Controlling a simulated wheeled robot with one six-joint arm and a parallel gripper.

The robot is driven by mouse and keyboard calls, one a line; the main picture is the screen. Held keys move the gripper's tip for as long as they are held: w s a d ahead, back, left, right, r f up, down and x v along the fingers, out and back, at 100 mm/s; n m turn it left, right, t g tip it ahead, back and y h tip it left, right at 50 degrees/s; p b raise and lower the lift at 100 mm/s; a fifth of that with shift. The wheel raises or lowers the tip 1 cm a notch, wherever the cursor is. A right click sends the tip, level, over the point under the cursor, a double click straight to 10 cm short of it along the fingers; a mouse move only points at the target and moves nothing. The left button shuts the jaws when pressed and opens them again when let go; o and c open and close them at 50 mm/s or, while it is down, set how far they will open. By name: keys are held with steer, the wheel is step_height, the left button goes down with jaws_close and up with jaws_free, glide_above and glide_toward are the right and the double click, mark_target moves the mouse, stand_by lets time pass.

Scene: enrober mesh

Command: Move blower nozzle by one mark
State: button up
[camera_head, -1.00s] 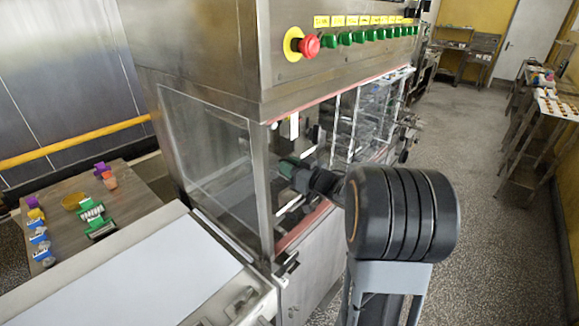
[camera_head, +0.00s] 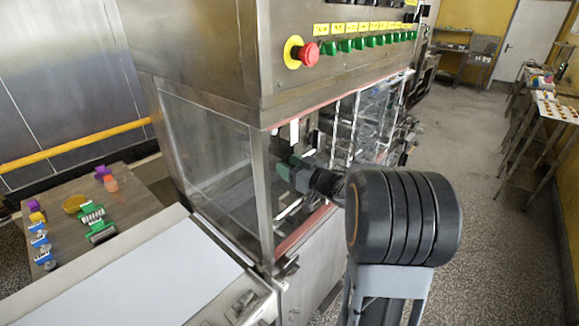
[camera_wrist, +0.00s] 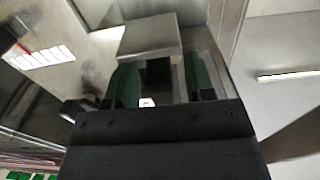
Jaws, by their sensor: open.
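My gripper (camera_head: 285,163) reaches through the open side of the steel enrober (camera_head: 190,45), in the head view. Its green fingers show at the end of my dark arm. In the wrist view, my gripper (camera_wrist: 158,82) has its two green fingers apart. A grey metal block (camera_wrist: 150,38) lies just beyond and between the fingertips; it may be the blower nozzle, but I cannot tell for sure. I cannot tell whether the fingers touch it. No scale marks can be made out.
Clear panels (camera_head: 205,150) and a steel corner post stand close to my gripper. A red stop button (camera_head: 307,53) and several green knobs sit above the opening. A white belt (camera_head: 130,275) runs out front left. A small table (camera_head: 135,200) holds coloured items.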

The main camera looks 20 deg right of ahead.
steer(key=shift+s, duration=0.1)
steer(key=b+v, duration=0.2)
steer(key=v, duration=1.1)
steer(key=shift+s+b, duration=0.35)
steer(key=shift+d, duration=0.1)
